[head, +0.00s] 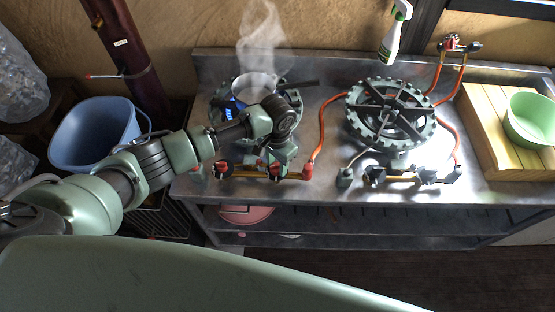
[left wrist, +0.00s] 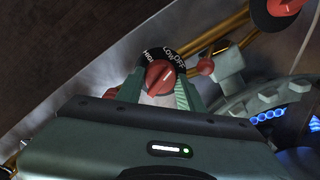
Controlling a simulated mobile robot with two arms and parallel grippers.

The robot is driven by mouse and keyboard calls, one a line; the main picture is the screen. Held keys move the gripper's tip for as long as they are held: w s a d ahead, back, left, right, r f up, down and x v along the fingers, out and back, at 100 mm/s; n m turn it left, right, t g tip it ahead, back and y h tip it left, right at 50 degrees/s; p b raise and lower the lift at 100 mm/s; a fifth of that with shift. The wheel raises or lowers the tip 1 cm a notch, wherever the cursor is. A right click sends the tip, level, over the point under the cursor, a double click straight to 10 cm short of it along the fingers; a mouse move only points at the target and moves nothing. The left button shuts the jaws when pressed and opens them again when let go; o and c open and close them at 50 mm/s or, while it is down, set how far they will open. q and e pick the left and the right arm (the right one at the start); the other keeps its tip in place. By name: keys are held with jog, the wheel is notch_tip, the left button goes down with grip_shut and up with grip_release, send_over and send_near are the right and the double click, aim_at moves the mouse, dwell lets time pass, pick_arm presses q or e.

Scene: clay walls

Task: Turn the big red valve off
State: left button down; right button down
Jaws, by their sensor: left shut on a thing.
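The red valve knob (left wrist: 159,76) shows in the left wrist view, in front of a black dial (left wrist: 172,57) marked HIGH, LOW and OFF. A white mark runs along the knob; its exact setting is hard to read. My left gripper (left wrist: 157,92) is shut on this knob, one green finger on each side. In the head view my left gripper (head: 272,166) is at the front of the left burner (head: 294,103), and my wrist hides most of the knob. Blue flame (left wrist: 270,116) shows at the burner. My right gripper is not in view.
A steaming pot (head: 254,88) stands on the left burner, its handle pointing right. An orange hose (head: 322,125) runs between the burners. A second burner (head: 391,113) and spray bottle (head: 391,38) are to the right.

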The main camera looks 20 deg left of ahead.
pick_arm(q)
jog(key=m+p, duration=0.1)
jog(key=m, duration=0.3)
jog(key=shift+s+m, duration=0.1)
jog(key=shift+m, duration=0.2)
dwell(0.3)
jog(key=c, duration=0.9)
grip_release()
jog(key=shift+d, duration=0.1)
jog(key=shift+w+d+r, duration=0.1)
jog(key=shift+w+r, duration=0.15)
jog(key=shift+r, duration=0.3)
jog(key=r, duration=0.2)
jog(key=r+b, duration=0.1)
jog(key=r, duration=0.3)
jog(key=shift+d+r, duration=0.25)
jog(key=shift+r, duration=0.15)
